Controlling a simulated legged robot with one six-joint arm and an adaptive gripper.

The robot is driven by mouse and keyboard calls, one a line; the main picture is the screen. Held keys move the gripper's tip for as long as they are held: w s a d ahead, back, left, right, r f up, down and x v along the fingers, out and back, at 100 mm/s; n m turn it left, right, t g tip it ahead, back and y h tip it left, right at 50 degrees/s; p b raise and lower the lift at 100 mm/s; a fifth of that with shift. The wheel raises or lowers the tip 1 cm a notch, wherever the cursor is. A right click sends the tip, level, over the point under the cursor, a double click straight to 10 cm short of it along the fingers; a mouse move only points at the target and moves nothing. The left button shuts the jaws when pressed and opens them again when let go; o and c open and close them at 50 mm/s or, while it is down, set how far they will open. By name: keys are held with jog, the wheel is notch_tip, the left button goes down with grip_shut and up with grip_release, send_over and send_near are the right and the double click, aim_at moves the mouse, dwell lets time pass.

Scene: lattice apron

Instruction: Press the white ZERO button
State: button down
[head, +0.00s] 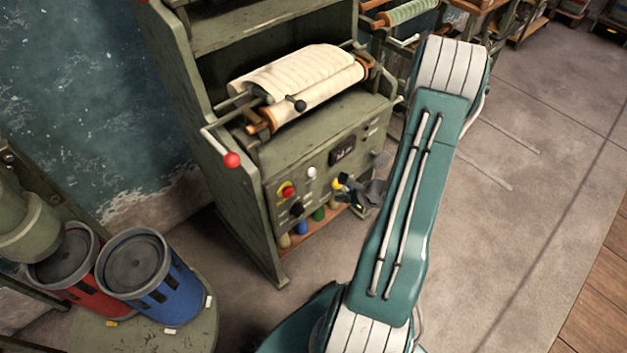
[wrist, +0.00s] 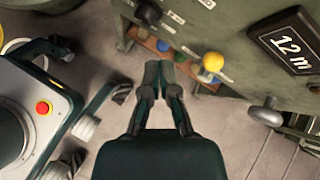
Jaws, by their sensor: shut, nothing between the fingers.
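I cannot make the white button out for sure in the wrist view. My gripper (wrist: 158,76) is shut and empty, with its fingertips together. In the wrist view the fingertips point toward the foot of the panel, left of and below a yellow knob (wrist: 213,62). In the head view my gripper (head: 350,197) is low in front of the panel, right of the white button and apart from it.
A display (wrist: 287,41) reads 12 m; a grey handle (wrist: 265,112) juts out below it. A black knob (wrist: 148,12) is on the panel. A red-tipped lever (head: 232,160) sticks out at the machine's left. Red and blue drums (head: 160,291) stand at lower left. Floor at right is clear.

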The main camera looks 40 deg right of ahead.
aim_at(312, 172)
jog(key=shift+s+d+f, duration=0.1)
jog(key=shift+d+f, duration=0.1)
jog(key=w, duration=0.9)
jog(key=shift+a, duration=0.4)
dwell(1.2)
jog(key=shift+w+r, duration=0.15)
jog(key=shift+w, duration=0.2)
jog(key=shift+w+a, duration=0.1)
jog(key=shift+w, duration=0.3)
dwell(0.7)
dwell(0.3)
jog(key=shift+s, duration=0.85)
